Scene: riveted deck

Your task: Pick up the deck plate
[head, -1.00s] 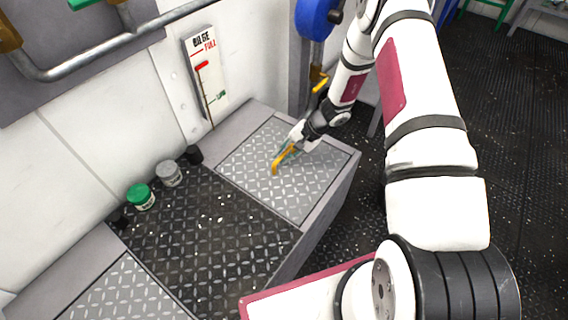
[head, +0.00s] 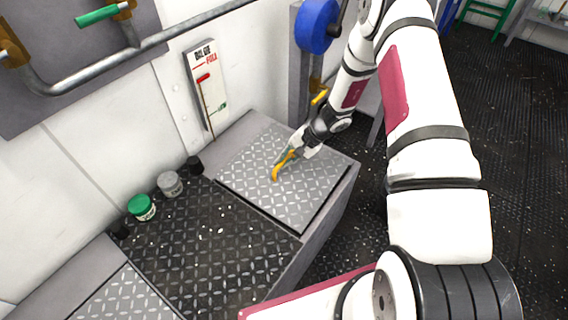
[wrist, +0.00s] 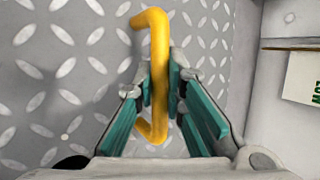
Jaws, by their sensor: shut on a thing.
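The deck plate (head: 250,180) is a silver diamond-tread panel at the right end of the grey bench-like frame. A dark line shows along its right and front edges, so it looks slightly raised from its seat. Its yellow handle (head: 278,172) stands on its top. My gripper (head: 290,155) is at the handle, shut on it. In the wrist view the teal fingers of my gripper (wrist: 160,85) close on the middle of the yellow handle (wrist: 157,40) from both sides, above the plate (wrist: 60,80). The plate's underside is hidden.
A dark tread panel (head: 205,240) lies left of the plate, and another silver panel (head: 120,300) beyond it. A green-lidded jar (head: 141,207), a grey jar (head: 170,184) and a black one (head: 194,165) stand by the wall. A bilge gauge (head: 206,85) and blue wheel (head: 317,25) are behind.

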